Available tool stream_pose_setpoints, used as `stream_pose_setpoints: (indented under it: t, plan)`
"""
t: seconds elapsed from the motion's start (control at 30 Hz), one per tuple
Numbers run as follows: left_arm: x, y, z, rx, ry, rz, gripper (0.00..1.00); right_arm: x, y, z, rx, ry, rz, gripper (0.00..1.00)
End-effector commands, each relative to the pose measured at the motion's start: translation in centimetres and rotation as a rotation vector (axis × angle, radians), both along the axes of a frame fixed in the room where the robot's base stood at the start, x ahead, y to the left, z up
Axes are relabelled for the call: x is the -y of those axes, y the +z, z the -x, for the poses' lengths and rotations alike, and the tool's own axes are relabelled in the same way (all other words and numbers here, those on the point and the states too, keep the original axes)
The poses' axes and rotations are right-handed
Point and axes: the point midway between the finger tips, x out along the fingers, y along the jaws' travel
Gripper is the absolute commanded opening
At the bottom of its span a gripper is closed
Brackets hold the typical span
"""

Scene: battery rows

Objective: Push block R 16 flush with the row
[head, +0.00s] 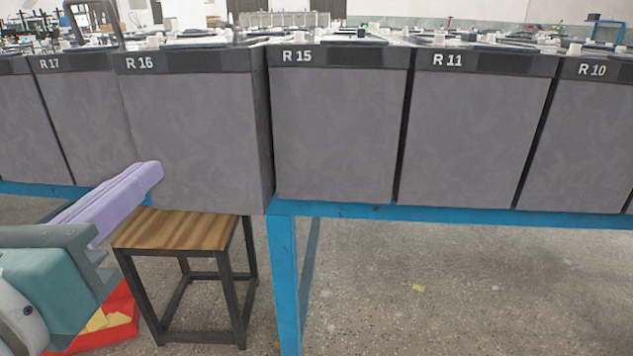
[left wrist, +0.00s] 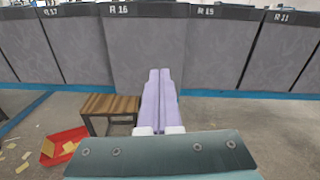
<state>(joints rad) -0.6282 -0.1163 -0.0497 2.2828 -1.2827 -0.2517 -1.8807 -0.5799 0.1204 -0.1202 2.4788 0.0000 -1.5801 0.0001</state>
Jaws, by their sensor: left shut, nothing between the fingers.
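Block R 16 (head: 195,140) is a large grey battery block with a dark labelled top band. In the head view it stands out toward me from the row, its right side face showing beside R 15 (head: 335,135). It also shows in the left wrist view (left wrist: 130,50). My left gripper (head: 155,172) has lilac fingers pressed together with nothing between them. Its tips are in front of the lower left part of R 16's face; I cannot tell whether they touch. In the left wrist view the fingers (left wrist: 160,90) point at the row. My right gripper is not in view.
R 17 (head: 85,120), R 11 (head: 475,140) and R 10 (head: 590,140) stand in the row on a blue rack (head: 400,212). A wooden-topped stool (head: 180,230) stands below R 16. A red tray (head: 118,315) lies on the floor. The floor at right is mostly clear.

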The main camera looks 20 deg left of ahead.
Motion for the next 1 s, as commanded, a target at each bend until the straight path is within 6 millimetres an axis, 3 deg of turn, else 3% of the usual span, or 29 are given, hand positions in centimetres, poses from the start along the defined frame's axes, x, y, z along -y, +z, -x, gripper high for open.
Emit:
stream_pose_setpoints:
  t: [0.03,0.1,0.37,0.8,1.0]
  plan:
    - [0.3,-1.9,-0.1,-0.004,-0.012,-0.039,0.0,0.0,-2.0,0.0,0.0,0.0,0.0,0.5]
    - [0.5,-2.4,-0.1,-0.009,-0.025,-0.083,0.0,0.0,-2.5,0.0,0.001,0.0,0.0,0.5]
    - [0.4,-1.9,-1.6,-0.008,-0.037,-0.115,0.0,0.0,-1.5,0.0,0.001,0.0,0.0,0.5]
    - [-1.7,-2.0,-10.1,-0.007,-0.034,-0.114,0.0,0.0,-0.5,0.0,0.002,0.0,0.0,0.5]
    - [-2.3,-2.2,-12.8,-0.009,-0.034,-0.112,0.0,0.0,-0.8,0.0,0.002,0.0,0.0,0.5]
